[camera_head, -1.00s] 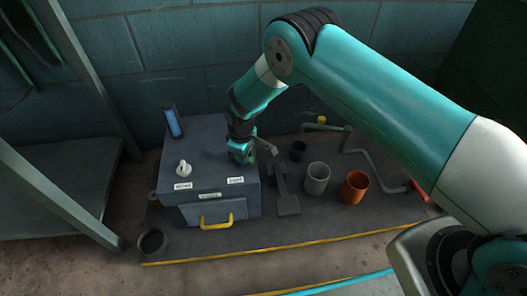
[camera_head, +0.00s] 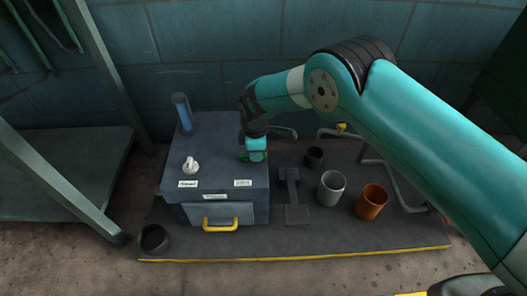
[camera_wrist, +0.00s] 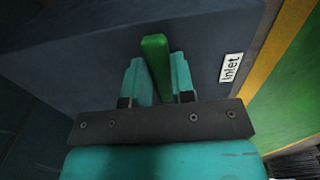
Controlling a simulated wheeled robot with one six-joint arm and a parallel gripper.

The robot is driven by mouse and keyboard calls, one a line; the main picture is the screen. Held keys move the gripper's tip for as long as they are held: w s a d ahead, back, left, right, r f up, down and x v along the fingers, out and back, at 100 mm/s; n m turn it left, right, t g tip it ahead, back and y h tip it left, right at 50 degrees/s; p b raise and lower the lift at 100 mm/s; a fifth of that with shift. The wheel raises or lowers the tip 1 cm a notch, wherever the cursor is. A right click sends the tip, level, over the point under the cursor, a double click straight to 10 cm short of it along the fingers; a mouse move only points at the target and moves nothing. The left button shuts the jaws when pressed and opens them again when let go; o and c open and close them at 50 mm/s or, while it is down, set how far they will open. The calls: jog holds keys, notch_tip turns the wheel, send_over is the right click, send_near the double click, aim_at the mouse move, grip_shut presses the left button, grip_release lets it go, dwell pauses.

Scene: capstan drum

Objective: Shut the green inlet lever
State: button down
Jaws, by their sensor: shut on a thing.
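The green inlet lever (camera_wrist: 157,64) is a short flat bar in the wrist view, standing between the two teal fingers of my gripper (camera_wrist: 160,80). The fingers are shut on it. Its upper end shows beyond the fingertips and leans slightly left in the picture. The white "Inlet" label (camera_wrist: 231,68) lies to the right of it on the dark box top. In the head view my gripper (camera_head: 256,156) is low over the right back part of the grey box (camera_head: 225,170). Only a small bit of the green lever (camera_head: 242,156) shows beside it; the rest is hidden.
The box carries a white knob (camera_head: 191,166), a blue gauge tube (camera_head: 182,113) and a yellow drawer handle (camera_head: 220,223). To its right stand a dark grey bracket (camera_head: 291,192), a grey cup (camera_head: 330,190) and an orange cup (camera_head: 370,202). Pipes run behind.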

jog(key=shift+w+r, duration=0.1)
jog(key=c, duration=1)
grip_release()
jog(key=shift+o, duration=0.2)
notch_tip(320, 180, up, 17)
jog(key=p, duration=0.6)
jog(key=shift+r, duration=0.15)
